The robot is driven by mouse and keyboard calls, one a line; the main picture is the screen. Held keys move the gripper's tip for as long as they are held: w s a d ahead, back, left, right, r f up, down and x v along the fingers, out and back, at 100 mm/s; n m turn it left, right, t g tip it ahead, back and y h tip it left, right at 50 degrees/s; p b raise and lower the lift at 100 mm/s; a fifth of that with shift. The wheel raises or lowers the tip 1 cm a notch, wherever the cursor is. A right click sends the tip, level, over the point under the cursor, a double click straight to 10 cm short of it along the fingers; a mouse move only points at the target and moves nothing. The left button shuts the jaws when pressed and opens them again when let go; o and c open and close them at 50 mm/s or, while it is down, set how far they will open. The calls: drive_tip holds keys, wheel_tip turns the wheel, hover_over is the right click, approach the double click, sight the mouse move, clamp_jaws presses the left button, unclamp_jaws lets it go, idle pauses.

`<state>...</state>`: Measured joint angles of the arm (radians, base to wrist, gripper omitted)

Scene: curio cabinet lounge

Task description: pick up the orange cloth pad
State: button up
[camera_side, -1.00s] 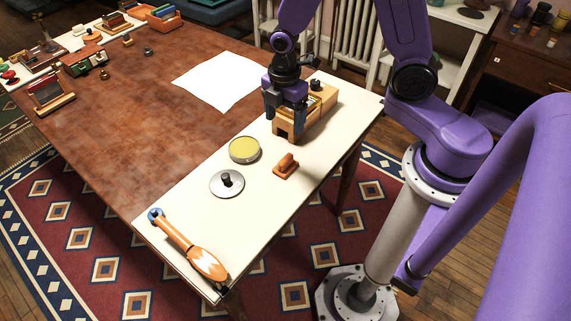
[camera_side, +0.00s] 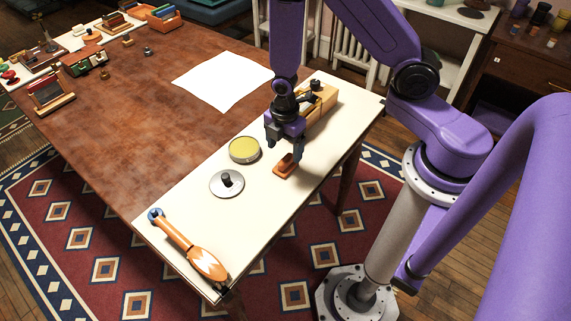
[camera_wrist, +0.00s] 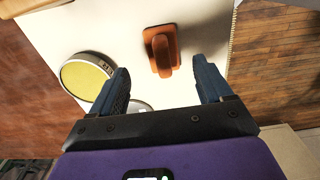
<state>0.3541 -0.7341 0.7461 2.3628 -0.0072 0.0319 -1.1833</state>
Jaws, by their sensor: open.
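The orange cloth pad is an orange-brown block with a raised grip (camera_side: 284,170), lying on the white strip of the table. In the wrist view the orange pad (camera_wrist: 162,48) lies ahead of the fingertips, between their lines. My gripper (camera_side: 284,146) is open and empty, above and just beyond the pad in the side view. Its two dark fingers (camera_wrist: 160,75) stand apart in the wrist view. The gripper partly covers the pad's far end in the side view.
A round yellow tin (camera_side: 244,150) and a grey disc with a black knob (camera_side: 227,184) lie left of the pad. A wooden box (camera_side: 322,102) stands behind my gripper. An orange-handled brush (camera_side: 190,245) lies at the near end. White paper (camera_side: 222,80) lies on the brown table.

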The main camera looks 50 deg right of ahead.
sight(286, 158)
drive_tip(key=shift+s+f, duration=0.15)
drive_tip(key=shift+f, duration=2.35)
drive_tip(key=c, duration=1.1)
